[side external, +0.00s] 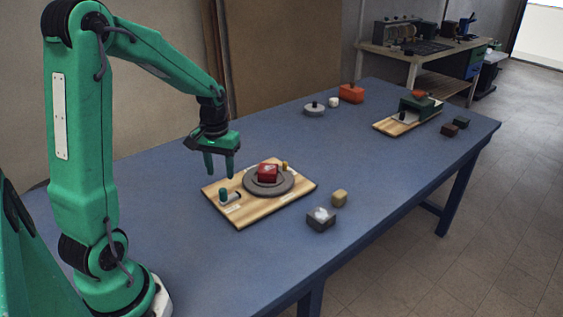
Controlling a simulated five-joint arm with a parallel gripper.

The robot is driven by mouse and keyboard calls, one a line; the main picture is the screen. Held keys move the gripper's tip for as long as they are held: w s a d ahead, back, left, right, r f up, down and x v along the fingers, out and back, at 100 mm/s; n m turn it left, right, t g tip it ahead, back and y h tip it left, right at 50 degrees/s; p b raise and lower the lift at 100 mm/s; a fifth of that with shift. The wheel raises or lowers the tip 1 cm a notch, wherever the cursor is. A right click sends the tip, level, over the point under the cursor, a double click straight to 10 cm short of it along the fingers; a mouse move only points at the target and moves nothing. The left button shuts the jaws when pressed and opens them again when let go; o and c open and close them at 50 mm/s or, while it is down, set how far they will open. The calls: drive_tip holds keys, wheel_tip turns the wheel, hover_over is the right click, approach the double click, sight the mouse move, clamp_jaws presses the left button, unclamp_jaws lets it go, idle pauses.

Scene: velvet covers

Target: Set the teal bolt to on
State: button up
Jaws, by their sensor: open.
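A small teal bolt (224,194) stands up at the left corner of a wooden board (239,218) on the blue table. A short pale strip with a dark part lies right beside it; any marking there is too small to read. My gripper (219,173) is open and empty, fingers pointing down. In the picture it hangs just above the bolt, apart from it; the exact height and depth offset are hard to tell.
A second board (390,127) stands farther back. The table's left front is clear.

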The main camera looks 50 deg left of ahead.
sight(222, 189)
drive_tip(key=shift+f, duration=3.8)
drive_tip(key=shift+c, duration=0.2)
